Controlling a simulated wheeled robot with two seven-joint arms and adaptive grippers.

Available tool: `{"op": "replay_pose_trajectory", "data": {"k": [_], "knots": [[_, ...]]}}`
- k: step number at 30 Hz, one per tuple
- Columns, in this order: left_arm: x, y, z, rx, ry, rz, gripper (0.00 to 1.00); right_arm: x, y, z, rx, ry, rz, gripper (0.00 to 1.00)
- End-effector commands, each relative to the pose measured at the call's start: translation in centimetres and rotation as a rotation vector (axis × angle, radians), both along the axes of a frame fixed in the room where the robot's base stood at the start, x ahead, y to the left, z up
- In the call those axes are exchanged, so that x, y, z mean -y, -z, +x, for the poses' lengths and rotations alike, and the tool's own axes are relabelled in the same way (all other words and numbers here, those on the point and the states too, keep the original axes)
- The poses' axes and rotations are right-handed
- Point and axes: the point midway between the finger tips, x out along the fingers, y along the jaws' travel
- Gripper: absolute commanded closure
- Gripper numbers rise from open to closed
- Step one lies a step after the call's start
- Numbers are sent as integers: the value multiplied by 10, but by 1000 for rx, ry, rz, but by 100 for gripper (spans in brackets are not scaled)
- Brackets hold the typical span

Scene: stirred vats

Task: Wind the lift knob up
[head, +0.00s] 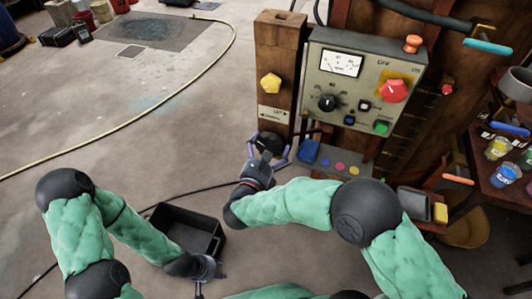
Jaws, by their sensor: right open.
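A wooden post (278,50) stands at the top centre. It carries a yellow faceted knob (270,83) and, below that, a small white label with arrows (272,113), its words too small to read surely. Below the label is a dark round knob (268,141); I cannot tell for certain which knob is the lift knob. My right gripper (269,149) is open, its fingers spread on either side of the dark knob; contact cannot be made out. My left gripper (207,282) is low in the picture, by the black bin, its fingers mostly hidden.
A control panel (364,79) with a gauge, dial and red knob stands right of the post. A ledge (336,160) with coloured buttons is below it. A black bin (186,230) sits on the floor. A shelf with jars (507,174) is at right. A yellow hose (180,87) crosses open floor.

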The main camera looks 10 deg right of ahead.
Motion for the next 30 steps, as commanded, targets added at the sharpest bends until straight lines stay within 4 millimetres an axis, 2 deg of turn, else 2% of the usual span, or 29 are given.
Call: {"op": "replay_pose_trajectory", "data": {"k": [5,19,24,30], "knots": [[0,0,0,0,0,0,60,-11,-1,-15,2,-5,0,0],[0,0,0,0,0,0,60,-55,0,-81,-1,-4,-1,0],[0,0,0,0,0,0,60,-63,1,-94,-2,-3,0,0],[0,0,0,0,0,0,60,-66,1,-99,-3,0,-1,0]]}}
